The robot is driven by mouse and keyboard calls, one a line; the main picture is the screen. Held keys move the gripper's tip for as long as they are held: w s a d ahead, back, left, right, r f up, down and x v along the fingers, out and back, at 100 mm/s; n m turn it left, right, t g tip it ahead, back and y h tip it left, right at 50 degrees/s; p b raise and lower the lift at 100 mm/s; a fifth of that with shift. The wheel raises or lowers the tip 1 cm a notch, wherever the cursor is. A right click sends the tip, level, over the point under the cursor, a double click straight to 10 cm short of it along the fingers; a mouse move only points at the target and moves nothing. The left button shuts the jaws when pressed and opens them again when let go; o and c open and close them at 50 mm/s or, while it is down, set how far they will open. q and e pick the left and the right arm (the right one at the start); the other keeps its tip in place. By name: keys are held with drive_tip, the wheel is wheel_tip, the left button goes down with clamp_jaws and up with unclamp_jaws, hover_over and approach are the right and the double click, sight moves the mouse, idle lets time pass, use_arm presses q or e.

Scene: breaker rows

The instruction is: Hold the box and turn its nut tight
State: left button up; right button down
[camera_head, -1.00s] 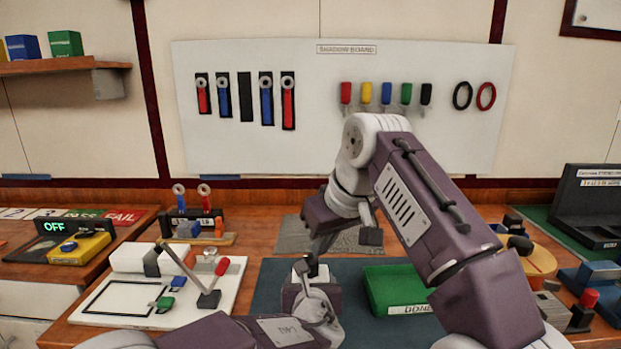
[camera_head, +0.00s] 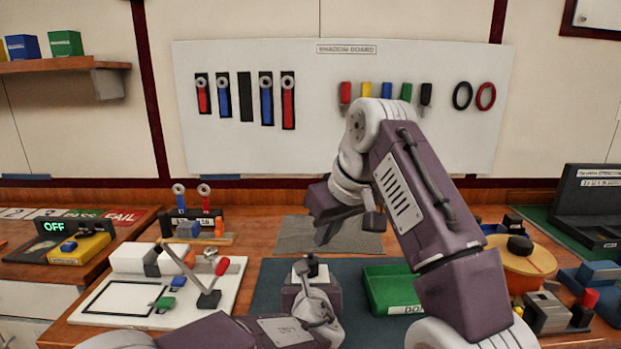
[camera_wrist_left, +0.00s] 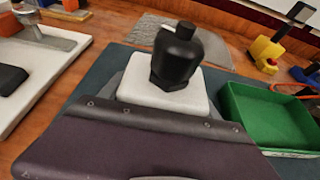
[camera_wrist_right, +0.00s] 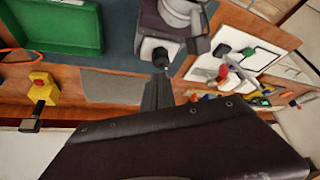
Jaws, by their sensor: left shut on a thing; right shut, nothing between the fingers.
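The white box (camera_wrist_left: 140,92) sits in my left gripper (camera_head: 311,295), low at the middle front in the head view. The black nut (camera_wrist_left: 176,62) stands upright on top of the box, with a narrower black top; it shows small in the head view (camera_head: 313,266). My left fingertips are hidden below the box. My right gripper (camera_head: 325,236) is shut and empty, above and behind the nut, apart from it. In the right wrist view its closed fingers (camera_wrist_right: 158,88) point toward the nut. How tight the nut sits cannot be told.
A green tray (camera_head: 390,305) stands right of the box on the dark mat (camera_head: 268,290). A white board with a red-handled clamp (camera_head: 218,268) lies left. A grey mat (camera_head: 295,238) lies behind. An orange round fixture (camera_head: 530,262) stands at far right.

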wheel_tip(320, 180, down, 7)
drive_tip(key=shift+r, duration=0.2)
drive_tip(key=shift+w+a, duration=0.1)
drive_tip(key=shift+w, duration=0.05)
idle(0.7)
drive_tip(key=shift+a, duration=0.3)
idle(0.3)
drive_tip(key=shift+s, duration=0.25)
use_arm(q)
drive_tip(key=shift+r, duration=0.1)
use_arm(e)
approach(313, 274)
drive_tip(key=w+r, duration=0.1)
drive_tip(key=w, duration=0.1)
drive_tip(key=shift+s+a+r, duration=0.3)
